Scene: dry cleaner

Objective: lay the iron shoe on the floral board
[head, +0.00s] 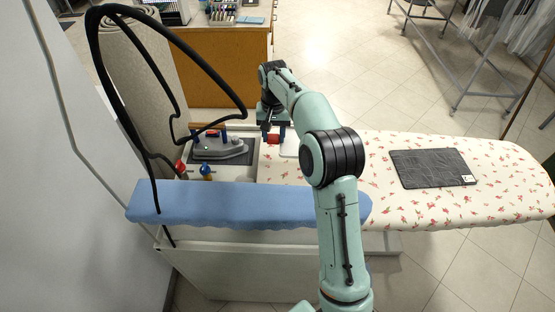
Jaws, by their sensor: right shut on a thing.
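The floral board (410,205) is a long white ironing board with red flowers, reaching from the middle to the right edge of the head view. My right gripper (273,139) is over its far left end, shut on a small red piece. A pale, flat thing (289,149) shows beside the gripper, partly hidden by my arm. It looks like the iron shoe, but I cannot tell for sure whether it touches the board or is joined to the red piece. My left gripper is not in view.
A grey iron (222,150) rests left of the gripper, with a red and a blue-capped bottle (206,171) near it. A narrow blue sleeve board (245,203) lies in front. A dark quilted pad (432,168) lies on the floral board. Black hoses (172,38) arch at left.

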